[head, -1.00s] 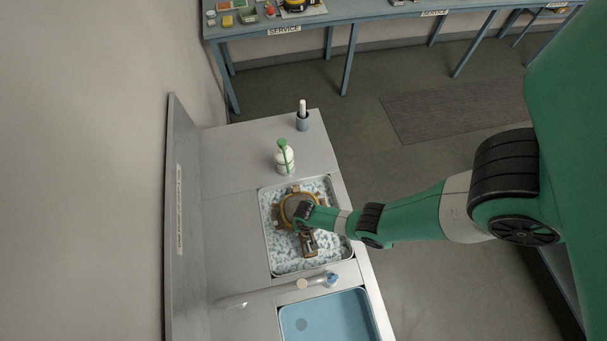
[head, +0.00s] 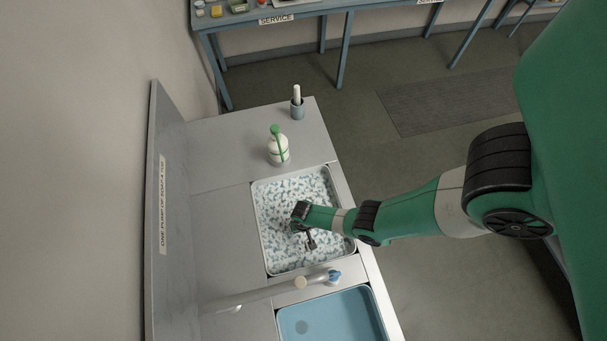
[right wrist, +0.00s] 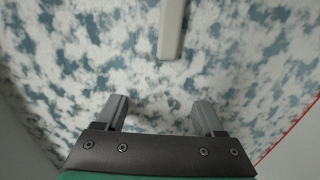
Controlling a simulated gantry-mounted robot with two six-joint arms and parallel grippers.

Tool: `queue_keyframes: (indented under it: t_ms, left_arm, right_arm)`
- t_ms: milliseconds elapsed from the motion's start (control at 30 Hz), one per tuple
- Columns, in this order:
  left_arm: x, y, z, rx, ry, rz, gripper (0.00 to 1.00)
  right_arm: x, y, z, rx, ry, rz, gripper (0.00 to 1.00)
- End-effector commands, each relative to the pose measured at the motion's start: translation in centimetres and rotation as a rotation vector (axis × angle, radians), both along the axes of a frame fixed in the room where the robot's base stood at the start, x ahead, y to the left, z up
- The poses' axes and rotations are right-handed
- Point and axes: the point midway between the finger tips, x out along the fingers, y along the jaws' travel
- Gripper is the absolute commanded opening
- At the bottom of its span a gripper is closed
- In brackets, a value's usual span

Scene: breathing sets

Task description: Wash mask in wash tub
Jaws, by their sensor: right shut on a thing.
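The wash tub (head: 258,225) is a pale rectangular basin full of white and blue-grey suds, set in the counter in the head view. My right gripper (head: 300,228) reaches down into the suds near the middle of the tub. In the right wrist view its two grey fingers (right wrist: 161,112) stand apart with their tips at or in the foam. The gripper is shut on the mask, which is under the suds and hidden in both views. My left gripper is not in view.
A white bottle with a green pump (head: 278,148) stands behind the tub, and a grey cup (head: 297,110) stands farther back. A tap spout (head: 255,296) lies between the tub and a blue basin (head: 330,318) in front. A grey bar (right wrist: 171,28) shows over the foam.

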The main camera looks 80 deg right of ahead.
Motion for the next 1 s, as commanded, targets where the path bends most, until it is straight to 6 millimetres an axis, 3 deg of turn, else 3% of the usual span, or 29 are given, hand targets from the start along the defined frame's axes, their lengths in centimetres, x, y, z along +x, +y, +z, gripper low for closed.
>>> queue_keyframes:
  t_ms: [367, 800, 1000]
  left_arm:
    - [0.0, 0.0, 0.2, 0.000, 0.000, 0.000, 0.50]
    - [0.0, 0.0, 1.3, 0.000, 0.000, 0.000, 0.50]
    - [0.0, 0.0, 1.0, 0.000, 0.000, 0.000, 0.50]
  right_arm:
    - [-0.2, -0.2, 0.1, 0.000, -0.001, 0.000, 0.00]
    - [-3.1, -1.5, 0.1, 0.000, -0.001, -0.001, 0.00]
    - [-2.7, -1.4, 0.0, -0.001, -0.003, 0.002, 0.00]
